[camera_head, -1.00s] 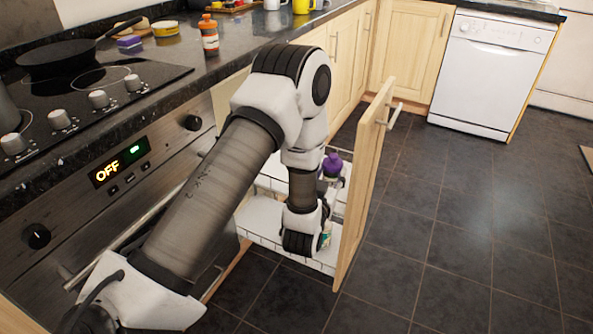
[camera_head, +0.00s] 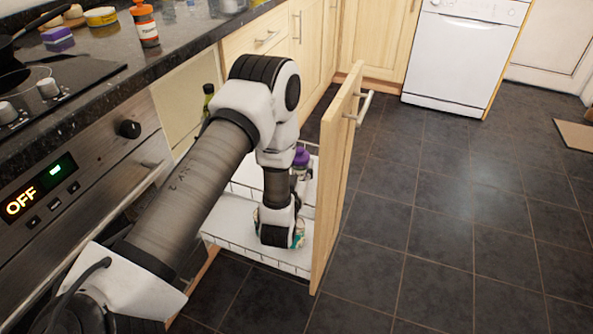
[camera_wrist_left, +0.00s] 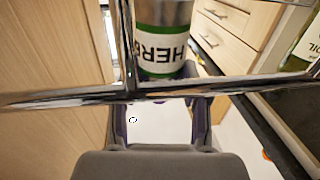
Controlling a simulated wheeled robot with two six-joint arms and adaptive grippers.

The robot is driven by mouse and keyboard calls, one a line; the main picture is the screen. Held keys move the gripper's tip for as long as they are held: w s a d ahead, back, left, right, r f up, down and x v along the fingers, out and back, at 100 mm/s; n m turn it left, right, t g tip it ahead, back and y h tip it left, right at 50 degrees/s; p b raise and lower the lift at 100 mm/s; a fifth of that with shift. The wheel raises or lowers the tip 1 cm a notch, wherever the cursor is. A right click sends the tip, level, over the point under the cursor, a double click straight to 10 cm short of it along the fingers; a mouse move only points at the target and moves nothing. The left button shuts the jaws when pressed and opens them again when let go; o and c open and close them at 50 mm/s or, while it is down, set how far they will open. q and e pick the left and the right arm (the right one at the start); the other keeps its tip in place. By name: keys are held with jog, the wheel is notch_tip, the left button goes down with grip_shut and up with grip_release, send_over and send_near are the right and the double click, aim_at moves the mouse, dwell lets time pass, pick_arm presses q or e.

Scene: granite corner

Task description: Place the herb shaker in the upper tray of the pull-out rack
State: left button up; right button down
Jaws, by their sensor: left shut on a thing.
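The herb shaker shows in the left wrist view (camera_wrist_left: 162,45) as a can with a white label reading HERB and green bands. My left gripper (camera_wrist_left: 162,108) is shut on it. In the head view the gripper (camera_head: 277,237) is low at the pull-out rack, and only slivers of the shaker (camera_head: 299,234) show beside it. The rack has white trays with wire rails. The lower tray (camera_head: 225,226) is nearer; the upper tray (camera_head: 313,165) is partly behind my arm. A chrome rail (camera_wrist_left: 70,98) crosses before the shaker in the wrist view. Contact with a tray is hidden.
A purple-capped container (camera_head: 301,157) stands in the rack behind my arm. The rack's wooden front panel (camera_head: 336,170) rises close on the right. A dark bottle (camera_head: 208,96) is partly visible behind the arm. An orange-capped bottle (camera_head: 146,24) stands on the counter. The floor right of the panel is clear.

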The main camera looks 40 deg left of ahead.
pick_arm(q)
jog(key=shift+f, duration=0.5)
jog(key=shift+f+b, duration=0.35)
jog(key=shift+f, duration=0.25)
jog(key=o, duration=1.2)
